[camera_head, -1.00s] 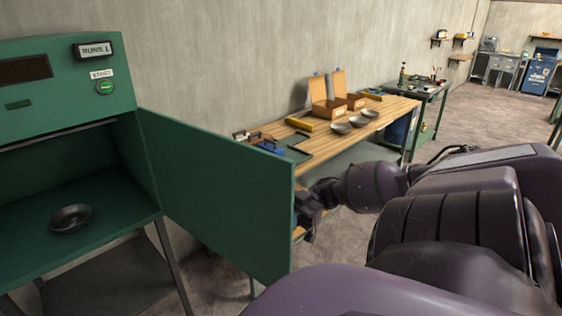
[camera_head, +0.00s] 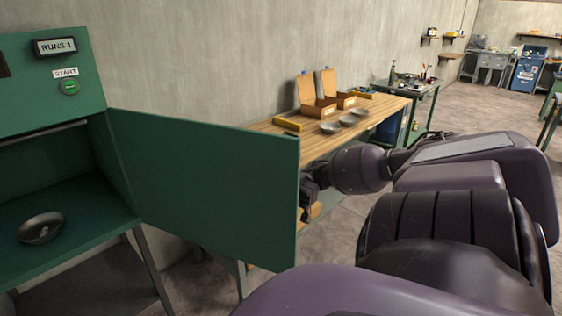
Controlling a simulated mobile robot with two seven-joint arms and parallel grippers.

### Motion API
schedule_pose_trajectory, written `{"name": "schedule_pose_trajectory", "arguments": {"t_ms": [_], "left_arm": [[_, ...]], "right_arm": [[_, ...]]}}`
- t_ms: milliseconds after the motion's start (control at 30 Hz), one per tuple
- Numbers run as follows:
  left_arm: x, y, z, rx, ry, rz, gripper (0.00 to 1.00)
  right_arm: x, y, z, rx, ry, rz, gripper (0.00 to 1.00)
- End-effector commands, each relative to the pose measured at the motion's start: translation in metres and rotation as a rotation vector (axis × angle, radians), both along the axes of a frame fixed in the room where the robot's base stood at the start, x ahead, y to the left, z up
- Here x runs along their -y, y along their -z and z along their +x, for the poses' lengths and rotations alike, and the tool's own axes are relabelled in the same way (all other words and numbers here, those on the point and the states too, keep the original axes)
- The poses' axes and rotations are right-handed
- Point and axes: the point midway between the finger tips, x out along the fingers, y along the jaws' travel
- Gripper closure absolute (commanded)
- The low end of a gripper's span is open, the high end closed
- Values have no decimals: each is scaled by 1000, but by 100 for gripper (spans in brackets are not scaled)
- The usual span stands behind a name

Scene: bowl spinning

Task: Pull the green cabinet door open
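The green cabinet (camera_head: 93,95) stands at the left, with its front open and a dark metal bowl (camera_head: 40,228) on its floor. Its green door (camera_head: 205,185) stands swung out to the right, hinged at the cabinet's right side. My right gripper (camera_head: 306,205) is at the door's free edge, on the far side, partly hidden by the door. Whether its fingers are open, shut or touching the door cannot be made out. My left gripper is not in view.
A wooden workbench (camera_head: 345,128) stands behind the door, with metal bowls (camera_head: 352,120) and open wooden boxes (camera_head: 318,107) on it. A grey wall (camera_head: 200,60) runs behind.

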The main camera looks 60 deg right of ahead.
Motion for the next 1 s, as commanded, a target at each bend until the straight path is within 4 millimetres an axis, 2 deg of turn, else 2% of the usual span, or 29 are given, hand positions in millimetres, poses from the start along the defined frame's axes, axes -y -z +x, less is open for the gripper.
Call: {"name": "schedule_pose_trajectory", "arguments": {"t_ms": [467,500,633,1000], "left_arm": [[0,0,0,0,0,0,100],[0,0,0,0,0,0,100],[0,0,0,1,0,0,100],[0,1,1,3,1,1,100]], "right_arm": [[2,1,1,-3,2,-2,100],[2,1,1,-2,2,-1,82],[2,1,0,-2,2,-2,62],[6,1,0,-2,3,-2,62]]}}
